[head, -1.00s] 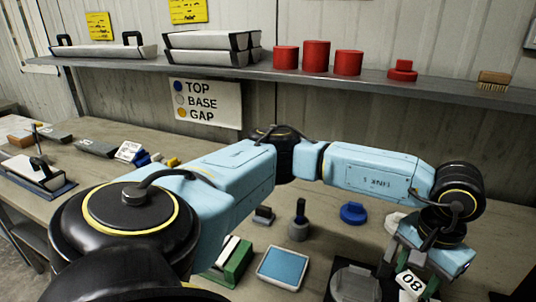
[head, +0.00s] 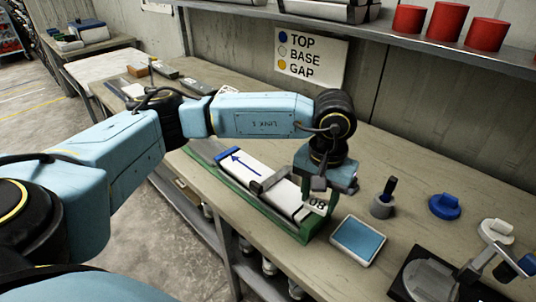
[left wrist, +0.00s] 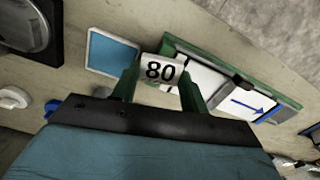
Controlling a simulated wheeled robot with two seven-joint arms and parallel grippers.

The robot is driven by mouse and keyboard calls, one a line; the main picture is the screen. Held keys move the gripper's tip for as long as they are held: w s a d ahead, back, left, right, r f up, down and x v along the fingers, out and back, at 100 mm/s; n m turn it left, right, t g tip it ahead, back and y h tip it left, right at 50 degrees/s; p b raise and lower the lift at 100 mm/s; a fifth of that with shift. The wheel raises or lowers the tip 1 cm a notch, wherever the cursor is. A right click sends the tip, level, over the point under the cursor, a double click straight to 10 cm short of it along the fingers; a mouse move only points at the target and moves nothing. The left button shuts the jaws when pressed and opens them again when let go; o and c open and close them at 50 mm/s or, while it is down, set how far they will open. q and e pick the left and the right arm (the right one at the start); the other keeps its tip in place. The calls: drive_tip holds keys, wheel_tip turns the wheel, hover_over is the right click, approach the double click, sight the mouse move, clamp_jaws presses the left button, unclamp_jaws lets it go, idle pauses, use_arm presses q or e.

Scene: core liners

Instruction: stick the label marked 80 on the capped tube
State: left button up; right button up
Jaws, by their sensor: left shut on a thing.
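My left gripper (head: 317,203) is shut on the small white label marked 80 (head: 316,207), which also shows between its green fingers in the left wrist view (left wrist: 160,71). The capped tube (head: 247,174) is a long white liner lying in a green-edged cradle (head: 285,228). It has a blue cap (head: 228,154) at its far end and a blue arrow pointing to that cap. A grey clamp crosses the tube. The gripper and label hang over the tube's near end; I cannot tell if the label touches it. My right gripper is out of view.
A blue pad in a white tray (head: 357,240) lies right of the cradle. A grey pot with a dark handle (head: 382,205), a loose blue cap (head: 445,206) and a white cap (head: 496,231) stand farther right. A dark-based device (head: 425,280) is at bottom right.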

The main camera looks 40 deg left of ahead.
use_arm(q)
drive_tip(key=w+a+r+n+p, duration=0.15)
drive_tip(key=n+p, duration=0.25)
drive_tip(key=n, duration=0.4)
drive_tip(key=n+p, duration=1)
drive_tip(key=n, duration=1.6)
hover_over(292, 198)
drive_tip(key=f, duration=0.2)
drive_tip(key=shift+f+b, duration=2)
drive_tip(key=shift+f, duration=0.35)
drive_tip(key=shift+f+b, duration=1)
drive_tip(key=shift+f, duration=0.2)
